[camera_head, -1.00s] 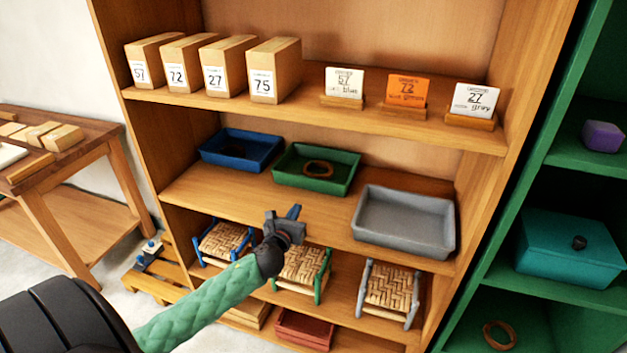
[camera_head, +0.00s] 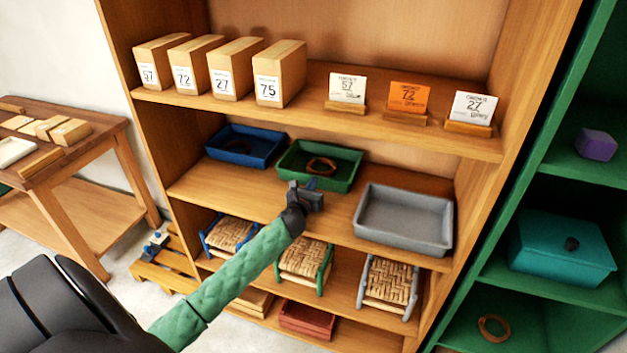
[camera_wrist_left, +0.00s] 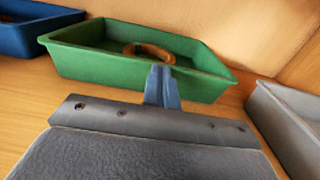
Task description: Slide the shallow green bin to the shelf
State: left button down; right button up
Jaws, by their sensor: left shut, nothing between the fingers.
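The shallow green bin (camera_head: 345,178) sits on the middle shelf (camera_head: 270,207) of the wooden shelf unit, between a blue bin and a grey bin. A brown ring (camera_head: 321,166) lies inside it. In the left wrist view the green bin (camera_wrist_left: 95,68) is straight ahead, with the ring (camera_wrist_left: 150,52) in it. My left gripper (camera_head: 308,186) is shut and empty, its fingertips at or just in front of the green bin's near wall. I cannot tell whether they touch. In the left wrist view the shut fingers (camera_wrist_left: 161,87) overlap the near wall. My right gripper is not in view.
The blue bin (camera_head: 246,150) is left of the green bin, and the grey bin (camera_head: 405,222) is close on its right. Several small woven seats, such as one (camera_head: 305,262), stand on the shelf below. A green cabinet (camera_head: 540,155) stands at the right.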

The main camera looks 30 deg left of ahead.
pick_arm(q)
jog(key=shift+w+a, duration=0.1)
jog(key=shift+w, duration=0.25)
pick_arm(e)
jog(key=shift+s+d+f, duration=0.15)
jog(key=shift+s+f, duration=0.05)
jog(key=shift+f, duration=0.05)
pick_arm(q)
jog(key=shift+w+a, duration=0.1)
jog(key=shift+w, duration=0.2)
jog(key=x, duration=0.2)
jog(key=shift+w+a, duration=0.1)
jog(key=shift+w, duration=0.25)
jog(key=shift+a, duration=0.1)
jog(key=shift+r, duration=0.15)
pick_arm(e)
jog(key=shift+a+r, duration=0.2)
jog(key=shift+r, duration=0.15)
